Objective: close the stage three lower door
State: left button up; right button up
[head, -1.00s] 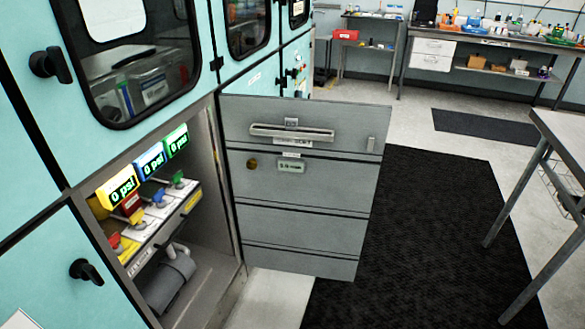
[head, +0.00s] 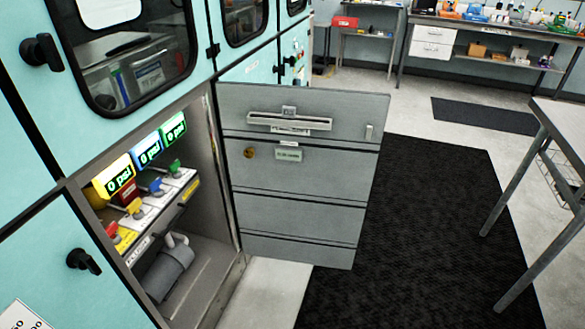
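The lower door (head: 300,180) is a grey panel standing wide open, swung out from the right side of its compartment. The open compartment (head: 207,240) holds three gauges reading 0 psi (head: 148,149), coloured valves (head: 157,186) and a grey cylinder (head: 168,270). The stage number is not readable. Neither of my grippers is in view.
A black floor mat (head: 420,220) lies right of the door. A metal table (head: 560,130) stands at the right edge. Teal cabinet doors with black handles (head: 42,50) are at left. A cluttered bench (head: 490,25) stands at the back.

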aim_at(312, 211)
jog(key=i+l+u, duration=0.25)
jog(key=l, duration=0.15)
jog(key=i+l+u, duration=0.15)
jog(key=l+u, duration=0.15)
jog(key=i+l+u, duration=0.25)
jog(key=l, duration=0.3)
jog(key=l+u, duration=0.25)
jog(key=l, duration=0.25)
jog(key=l+u, duration=0.25)
jog(key=l, duration=0.25)
jog(key=i+l+u, duration=0.1)
jog(key=l+u, duration=0.2)
jog(key=l, duration=0.3)
jog(key=l+u, duration=0.3)
jog(key=l, duration=0.25)
jog(key=l+u, duration=0.35)
jog(key=l, duration=0.3)
jog(key=l+u, duration=0.3)
jog(key=l, duration=0.25)
jog(key=k+l+u, duration=0.3)
jog(key=l, duration=0.25)
jog(key=l+u, duration=0.5)
jog(key=l, duration=0.45)
